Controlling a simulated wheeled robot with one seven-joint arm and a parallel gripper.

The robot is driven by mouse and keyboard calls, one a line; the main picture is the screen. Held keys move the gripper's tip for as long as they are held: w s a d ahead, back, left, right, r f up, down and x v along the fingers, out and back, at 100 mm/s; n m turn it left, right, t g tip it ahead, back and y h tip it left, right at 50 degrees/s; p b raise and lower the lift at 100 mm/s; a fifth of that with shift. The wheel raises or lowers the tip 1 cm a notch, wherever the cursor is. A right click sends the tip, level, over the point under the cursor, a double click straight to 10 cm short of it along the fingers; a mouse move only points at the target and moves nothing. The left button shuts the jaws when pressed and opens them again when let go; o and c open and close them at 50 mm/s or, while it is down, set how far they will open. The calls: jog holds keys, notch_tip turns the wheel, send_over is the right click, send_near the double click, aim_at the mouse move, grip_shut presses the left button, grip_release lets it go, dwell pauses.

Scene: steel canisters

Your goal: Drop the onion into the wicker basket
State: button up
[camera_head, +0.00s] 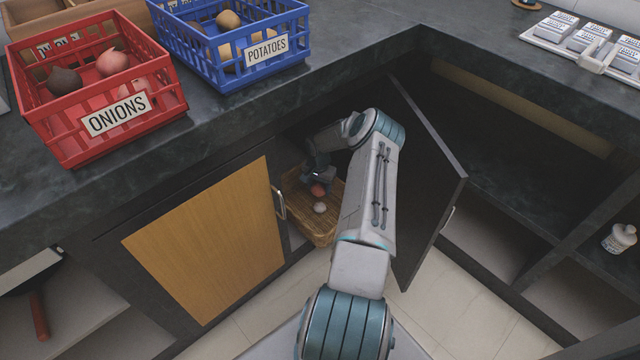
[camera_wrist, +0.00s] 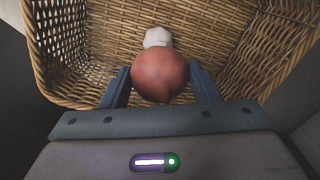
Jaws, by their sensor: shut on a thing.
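My gripper (camera_wrist: 160,88) is shut on a reddish-brown onion (camera_wrist: 160,74), with one finger on each side of it in the wrist view. The onion also shows as a small red shape in the head view (camera_head: 318,190). The wicker basket (camera_wrist: 52,62) is under and around the held onion in the wrist view. In the head view the basket (camera_head: 322,232) stands inside the open lower cabinet. A pale round thing (camera_wrist: 158,37) lies in the basket beyond the onion. Whether the onion touches the basket floor I cannot tell.
A red crate labelled ONIONS (camera_head: 78,122) and a blue crate labelled POTATOES (camera_head: 228,75) stand on the dark counter. An open cabinet door (camera_head: 425,190) is right of my arm. A closed wooden door (camera_head: 205,240) is left of the basket.

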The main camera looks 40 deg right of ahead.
aim_at(320, 184)
jog(key=shift+d+f, duration=0.15)
jog(key=shift+f, duration=0.25)
jog(key=o, duration=1.1)
jog(key=shift+r, duration=0.45)
notch_tip(320, 184, up, 3)
jog(key=shift+r+p, duration=0.15)
jog(key=shift+p, duration=0.8)
jog(key=s+d+r+p, duration=0.3)
jog(key=s+d+r, duration=0.2)
jog(key=s, duration=0.5)
jog(key=shift+s+d+r+p, duration=0.25)
jog(key=shift+r+p, duration=0.15)
jog(key=shift+r, duration=0.5)
